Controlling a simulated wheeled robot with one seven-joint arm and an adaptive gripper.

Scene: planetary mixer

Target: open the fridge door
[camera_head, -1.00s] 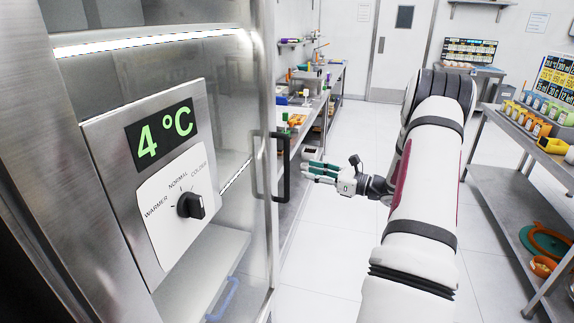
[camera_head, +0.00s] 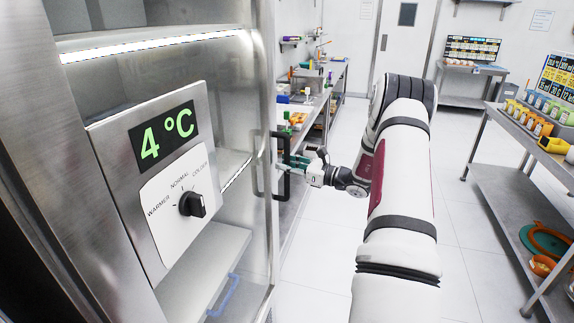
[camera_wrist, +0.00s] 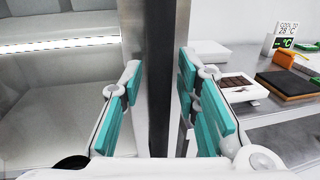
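The fridge door is glass in a steel frame (camera_head: 270,225) at the left of the head view, and it looks shut. Its upright black handle (camera_head: 286,140) stands out from the door's right edge. My gripper (camera_head: 288,165) is at the middle of the handle, coming from the right. In the wrist view, my gripper's teal-padded fingers (camera_wrist: 160,105) stand apart, one on each side of the dark upright handle bar (camera_wrist: 160,60). The bar passes between them. I cannot tell whether either pad touches it.
A control panel with a 4 °C display (camera_head: 163,138) and a dial (camera_head: 192,204) is on the fridge at the left. A bench (camera_head: 318,100) with small items runs behind the handle. A steel table (camera_head: 520,190) stands at the right. The floor between is clear.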

